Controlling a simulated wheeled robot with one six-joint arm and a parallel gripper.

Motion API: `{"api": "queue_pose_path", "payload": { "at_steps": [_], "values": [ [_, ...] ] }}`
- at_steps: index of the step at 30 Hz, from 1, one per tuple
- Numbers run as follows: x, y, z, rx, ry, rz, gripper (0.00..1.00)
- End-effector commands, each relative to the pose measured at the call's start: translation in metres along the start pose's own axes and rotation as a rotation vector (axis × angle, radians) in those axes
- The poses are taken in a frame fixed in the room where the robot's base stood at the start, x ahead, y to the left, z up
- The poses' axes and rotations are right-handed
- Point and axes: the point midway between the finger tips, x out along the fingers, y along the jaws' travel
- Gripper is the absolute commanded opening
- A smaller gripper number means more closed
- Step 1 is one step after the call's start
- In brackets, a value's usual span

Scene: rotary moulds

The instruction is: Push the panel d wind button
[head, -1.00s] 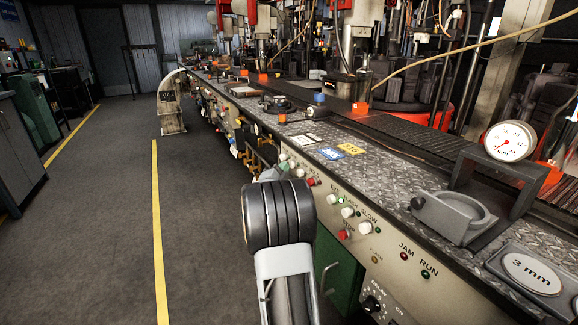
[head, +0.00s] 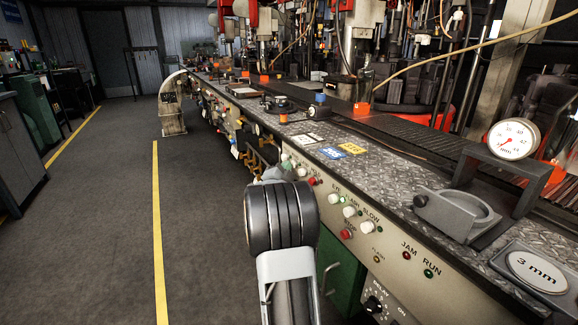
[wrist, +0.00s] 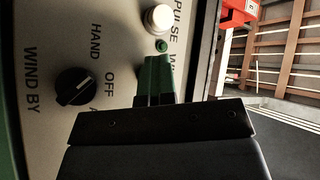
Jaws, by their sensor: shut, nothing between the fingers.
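In the wrist view a grey control panel (wrist: 110,25) fills the left and middle. A small green button (wrist: 162,46) sits just beyond the tips of my gripper (wrist: 157,60), beside a label of which only "WI" shows. The gripper is shut and empty, its dark green fingers pointing at the panel. The gap between fingertips and button looks very small; I cannot tell whether they touch. In the head view my arm hides the gripper and this panel.
A white button (wrist: 158,18) by "PULSE" lies past the green one. A black rotary knob (wrist: 75,87) marked HAND and OFF is left of my fingers. In the head view a long machine bench (head: 385,200) runs along the right; the floor (head: 110,220) at left is clear.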

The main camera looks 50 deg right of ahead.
Motion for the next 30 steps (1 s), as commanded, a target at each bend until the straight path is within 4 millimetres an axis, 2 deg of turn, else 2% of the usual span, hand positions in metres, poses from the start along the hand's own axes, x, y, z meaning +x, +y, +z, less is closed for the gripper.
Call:
{"api": "queue_pose_path", "payload": {
  "at_steps": [1,17,30],
  "values": [
    [0.002,0.003,-0.004,0.003,0.012,0.008,0.0],
    [-0.004,0.0,-0.001,0.004,0.011,0.008,0.0],
    [-0.035,-0.024,0.025,0.004,-0.001,0.0,0.0]
  ]
}}
